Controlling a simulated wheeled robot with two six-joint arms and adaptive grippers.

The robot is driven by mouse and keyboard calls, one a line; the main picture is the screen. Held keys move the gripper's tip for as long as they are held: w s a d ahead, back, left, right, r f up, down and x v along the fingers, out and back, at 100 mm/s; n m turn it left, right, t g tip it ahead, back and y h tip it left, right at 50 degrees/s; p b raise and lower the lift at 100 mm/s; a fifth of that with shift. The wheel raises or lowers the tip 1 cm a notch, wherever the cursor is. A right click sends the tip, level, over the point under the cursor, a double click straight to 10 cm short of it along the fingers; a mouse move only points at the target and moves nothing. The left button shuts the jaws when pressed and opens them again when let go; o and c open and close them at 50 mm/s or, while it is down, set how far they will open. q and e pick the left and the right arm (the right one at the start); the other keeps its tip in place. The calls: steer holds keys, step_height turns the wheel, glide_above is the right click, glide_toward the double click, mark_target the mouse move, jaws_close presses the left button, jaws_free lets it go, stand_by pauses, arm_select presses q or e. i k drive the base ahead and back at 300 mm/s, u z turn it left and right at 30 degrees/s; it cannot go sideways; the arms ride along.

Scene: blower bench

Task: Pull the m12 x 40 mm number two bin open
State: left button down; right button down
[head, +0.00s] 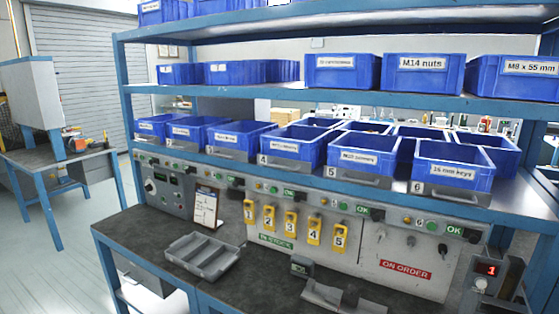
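A row of blue bins with grey handles and numbered tags stands on the lower shelf. The tags 4, 5 and 6 read clearly. Counting from the left, the second bin (197,128) sits between the first bin (155,126) and the third bin (241,136). Its front label is too small to read, so I cannot confirm the m12 x 40 mm marking. Its front looks roughly in line with its neighbours, and it appears pushed in. Neither of my grippers is in view.
Below the bins runs a panel with yellow numbered tags (270,217) and an ON ORDER label (405,270). A grey divided tray (202,258) and a clipboard (205,207) are on the dark bench (150,240). More blue bins fill the shelf above (340,72).

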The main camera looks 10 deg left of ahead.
mark_target(190, 135)
steer(key=z, duration=0.05)
steer(key=k, duration=0.6)
steer(key=u, duration=0.85)
steer(key=i, duration=0.9)
steer(key=u, duration=0.4)
steer(key=i, duration=1.05)
steer(key=z, duration=0.6)
